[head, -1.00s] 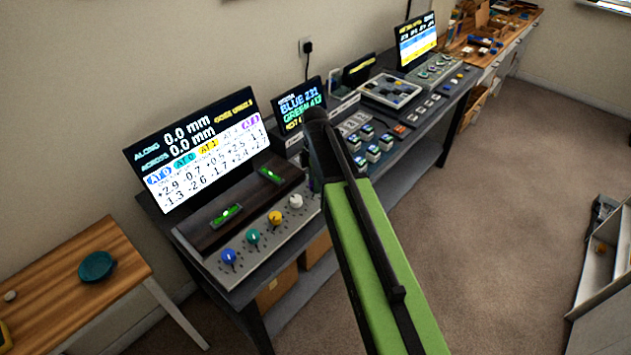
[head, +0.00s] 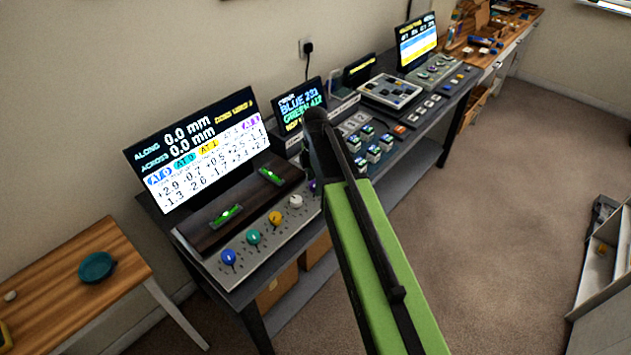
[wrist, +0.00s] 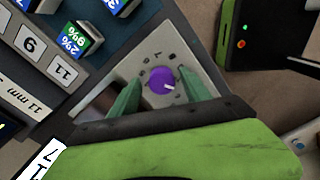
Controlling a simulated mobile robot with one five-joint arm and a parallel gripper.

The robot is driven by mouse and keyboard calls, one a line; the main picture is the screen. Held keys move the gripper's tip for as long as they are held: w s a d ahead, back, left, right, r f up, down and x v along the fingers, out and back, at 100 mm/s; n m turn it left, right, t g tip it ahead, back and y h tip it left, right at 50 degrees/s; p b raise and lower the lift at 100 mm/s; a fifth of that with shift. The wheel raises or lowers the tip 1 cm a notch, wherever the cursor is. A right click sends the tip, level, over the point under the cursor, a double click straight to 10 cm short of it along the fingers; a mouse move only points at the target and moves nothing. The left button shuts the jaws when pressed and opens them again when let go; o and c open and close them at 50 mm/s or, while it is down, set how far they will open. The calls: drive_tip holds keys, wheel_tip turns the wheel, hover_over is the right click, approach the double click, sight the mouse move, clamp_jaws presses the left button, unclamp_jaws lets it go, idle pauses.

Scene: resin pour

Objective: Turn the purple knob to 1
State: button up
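The purple knob (wrist: 161,80) sits on a light grey panel (wrist: 150,57) with small dark marks around it. A pale pointer line shows on the knob, toward the lower right in the wrist view. My gripper (wrist: 160,88) is open, with one green finger on each side of the knob and a visible gap to each.
Blue (head: 229,257), teal (head: 253,237), yellow (head: 275,218) and white (head: 296,201) knobs stand in the same row, left of my arm. Labelled blocks (wrist: 75,40) and numbered tiles (wrist: 30,44) lie close by in the wrist view.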

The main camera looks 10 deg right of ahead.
wheel_tip(320, 180, up, 18)
drive_tip(key=p, duration=1.7)
drive_tip(key=shift+f, duration=0.25)
drive_tip(key=s+f+m+b, duration=0.4)
drive_tip(key=s+m, duration=0.3)
drive_tip(key=m, duration=0.3)
drive_tip(key=s+f+m+b, duration=0.5)
drive_tip(key=s+m, duration=0.2)
drive_tip(key=m, duration=0.3)
drive_tip(key=shift+s+f, duration=0.25)
drive_tip(key=shift+s, duration=0.05)
